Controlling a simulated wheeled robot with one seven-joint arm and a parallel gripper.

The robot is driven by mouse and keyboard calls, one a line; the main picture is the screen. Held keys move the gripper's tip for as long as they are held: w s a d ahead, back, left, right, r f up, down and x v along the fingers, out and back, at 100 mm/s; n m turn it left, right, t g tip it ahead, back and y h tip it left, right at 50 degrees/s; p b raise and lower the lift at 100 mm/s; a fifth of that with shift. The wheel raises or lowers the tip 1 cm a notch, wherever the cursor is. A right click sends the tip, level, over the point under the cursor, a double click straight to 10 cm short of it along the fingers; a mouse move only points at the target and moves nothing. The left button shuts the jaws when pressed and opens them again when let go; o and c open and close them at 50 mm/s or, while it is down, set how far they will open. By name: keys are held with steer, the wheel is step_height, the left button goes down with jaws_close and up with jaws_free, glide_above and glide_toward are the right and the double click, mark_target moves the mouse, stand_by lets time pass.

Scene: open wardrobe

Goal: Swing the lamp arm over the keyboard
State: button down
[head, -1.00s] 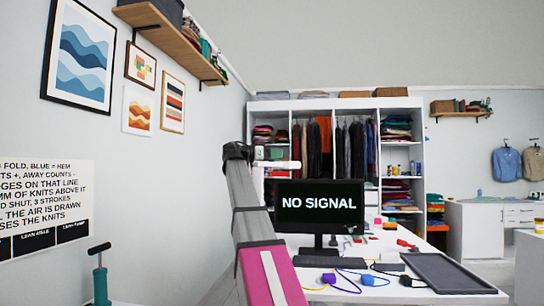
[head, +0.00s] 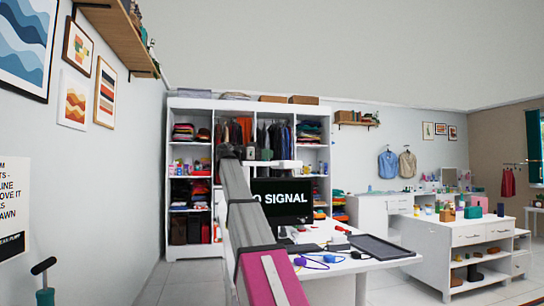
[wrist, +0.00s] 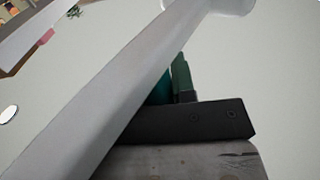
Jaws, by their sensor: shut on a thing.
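The lamp arm (head: 276,163) is a thin pale bar running sideways above the monitor in the head view. In the wrist view the pale bar (wrist: 105,95) crosses diagonally, very close to the camera. My gripper (wrist: 180,85), dark with green pads, is shut on this bar and partly hidden behind it. In the head view my gripper (head: 250,153) is small, at the far end of my arm beside the bar's left end. The dark keyboard (head: 302,248) lies on the desk in front of the monitor, partly covered by my arm.
The monitor (head: 282,201) reads NO SIGNAL. A purple thing (head: 299,261), cables and a dark tray (head: 382,248) share the white desk (head: 340,266). The open wardrobe (head: 173,150) stands behind. A drawer unit (head: 480,235) is at right, with open floor between.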

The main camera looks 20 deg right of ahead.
steer(key=shift+s+f, duration=0.1)
steer(key=shift+s, duration=0.15)
steer(key=c, duration=1)
jaws_free()
steer(key=shift+a, duration=0.15)
steer(key=shift+o, duration=0.2)
steer(key=shift+w, duration=0.1)
steer(key=shift+a, duration=0.25)
steer(key=w+a, duration=0.1)
steer(key=a, duration=0.9)
steer(key=shift+a, duration=0.15)
